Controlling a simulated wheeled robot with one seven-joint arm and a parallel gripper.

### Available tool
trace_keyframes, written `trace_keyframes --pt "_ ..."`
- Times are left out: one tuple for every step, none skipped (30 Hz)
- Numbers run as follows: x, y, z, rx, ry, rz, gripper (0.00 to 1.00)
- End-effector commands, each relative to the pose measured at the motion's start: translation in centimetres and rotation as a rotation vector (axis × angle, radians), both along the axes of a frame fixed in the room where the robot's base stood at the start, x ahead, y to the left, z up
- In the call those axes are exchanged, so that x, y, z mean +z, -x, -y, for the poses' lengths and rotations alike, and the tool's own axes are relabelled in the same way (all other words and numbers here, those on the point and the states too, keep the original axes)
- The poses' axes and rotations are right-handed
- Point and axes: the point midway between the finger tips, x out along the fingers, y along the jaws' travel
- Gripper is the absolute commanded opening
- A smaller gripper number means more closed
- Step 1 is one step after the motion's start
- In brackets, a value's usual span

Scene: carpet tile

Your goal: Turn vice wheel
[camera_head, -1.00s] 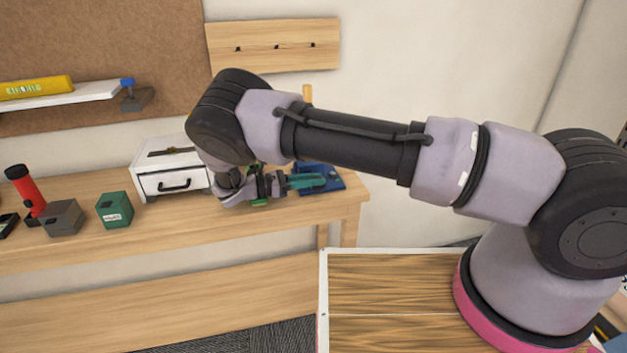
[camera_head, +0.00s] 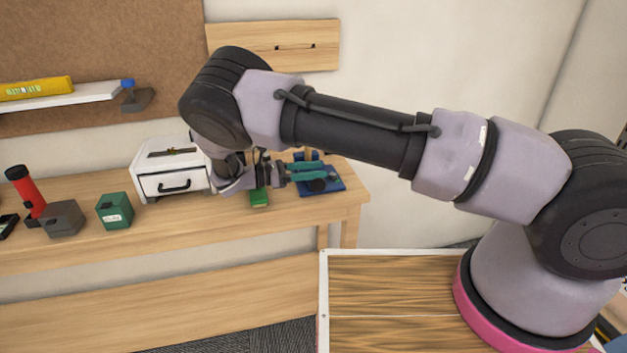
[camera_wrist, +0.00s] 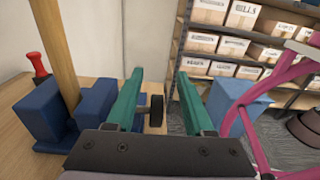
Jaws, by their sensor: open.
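The blue vice (camera_head: 335,180) stands at the right end of the workbench, partly hidden by my gripper. In the wrist view its blue body (camera_wrist: 40,115) is on the left, with an upright wooden bar (camera_wrist: 55,45) at it. My gripper (camera_wrist: 160,76) is open and empty. In the head view my gripper (camera_head: 318,171) is above the front of the vice; whether the fingers touch the wheel cannot be told.
A green object (camera_head: 259,198) lies left of the vice. A white drawer box (camera_head: 172,170), a green box (camera_head: 115,210), a grey block (camera_head: 63,218) and a red flashlight (camera_head: 30,190) stand farther left. Shelves with boxes (camera_wrist: 230,45) and a pink frame (camera_wrist: 245,90) show in the wrist view.

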Motion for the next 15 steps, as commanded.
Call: trace_keyframes --pt "1.2 0.0 0.0 -0.001 -0.002 0.001 0.53" --pt "1.8 0.0 0.0 -0.001 -0.003 0.001 0.53" --pt "2.5 0.0 0.0 -0.001 -0.002 0.001 0.53" --pt "3.1 0.0 0.0 0.0 -0.002 0.001 0.53" --pt "3.6 0.0 -0.1 0.0 -0.002 0.001 0.53" --pt "4.2 0.0 0.0 0.0 -0.002 -0.001 0.53" --pt "4.6 0.1 0.0 0.0 -0.001 0.0 0.53" --pt "5.0 0.0 -0.1 0.0 -0.002 -0.001 0.53" --pt "5.4 0.0 0.0 0.0 -0.002 -0.001 0.53" --pt "5.6 0.0 0.0 0.0 -0.002 -0.001 0.53" --pt "5.8 0.0 0.0 0.0 -0.001 0.0 0.53" --pt "6.0 0.0 0.0 0.0 -0.001 0.0 0.53" --pt "6.1 0.0 0.0 0.0 -0.001 0.0 0.53" --pt "6.2 0.0 0.0 0.0 0.0 0.0 0.53" --pt "6.2 0.0 0.0 0.0 0.0 -0.001 0.53"
